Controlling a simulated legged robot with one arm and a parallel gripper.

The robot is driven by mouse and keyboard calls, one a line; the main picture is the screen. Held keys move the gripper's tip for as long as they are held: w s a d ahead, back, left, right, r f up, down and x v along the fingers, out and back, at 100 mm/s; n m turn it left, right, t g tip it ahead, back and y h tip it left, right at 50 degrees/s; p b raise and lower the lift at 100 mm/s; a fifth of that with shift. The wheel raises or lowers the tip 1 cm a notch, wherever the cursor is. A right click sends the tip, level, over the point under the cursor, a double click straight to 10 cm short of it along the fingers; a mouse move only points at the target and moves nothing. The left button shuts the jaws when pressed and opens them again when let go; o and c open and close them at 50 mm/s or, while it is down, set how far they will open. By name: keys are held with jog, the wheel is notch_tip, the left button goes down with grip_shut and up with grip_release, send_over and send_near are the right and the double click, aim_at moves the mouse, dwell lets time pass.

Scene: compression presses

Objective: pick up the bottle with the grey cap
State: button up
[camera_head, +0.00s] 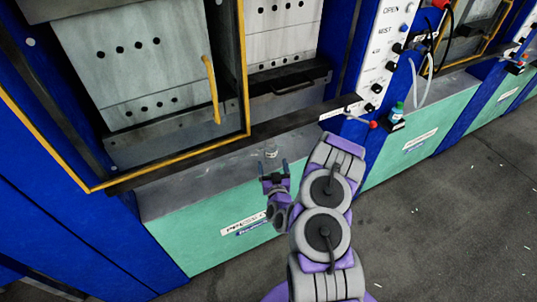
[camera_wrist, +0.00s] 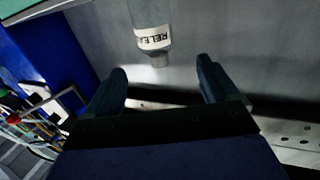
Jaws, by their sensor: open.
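A small pale, greyish bottle (camera_head: 270,152) stands on the grey ledge of the press in the head view. In the wrist view the bottle (camera_wrist: 150,18) appears upside down at the top centre, with a white label whose letters read like "RELEA". Its narrower greyish end (camera_wrist: 156,60) points down in the picture; cap details are hard to make out. My gripper (camera_head: 273,171) is open and empty just in front of the bottle. In the wrist view the two fingers of my gripper (camera_wrist: 161,78) are spread, with the bottle beyond and roughly between them, apparently not touching either.
The press door has a yellow handle (camera_head: 211,90) above the ledge (camera_head: 195,189). A control panel (camera_head: 383,55) stands at the upper right.

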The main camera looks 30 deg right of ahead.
aim_at(273, 151)
jog(key=shift+w+d+r, duration=0.1)
jog(key=shift+w+d, duration=0.6)
jog(key=shift+d, duration=0.3)
jog(key=w, duration=0.4)
jog(key=shift+a+r+b, duration=0.1)
jog(key=shift+a+b, duration=0.05)
jog(key=shift+b, duration=0.15)
jog(key=shift+w+d, duration=0.65)
jog(key=shift+d, duration=0.1)
jog(key=x, duration=0.1)
jog(key=b+x, duration=0.2)
jog(key=x, duration=0.1)
jog(key=shift+w+a+f, duration=0.1)
jog(key=shift+a+f, duration=0.15)
jog(key=shift+a, duration=0.05)
jog(key=shift+w+r, duration=0.15)
jog(key=shift+w, duration=0.15)
jog(key=shift+d, duration=0.1)
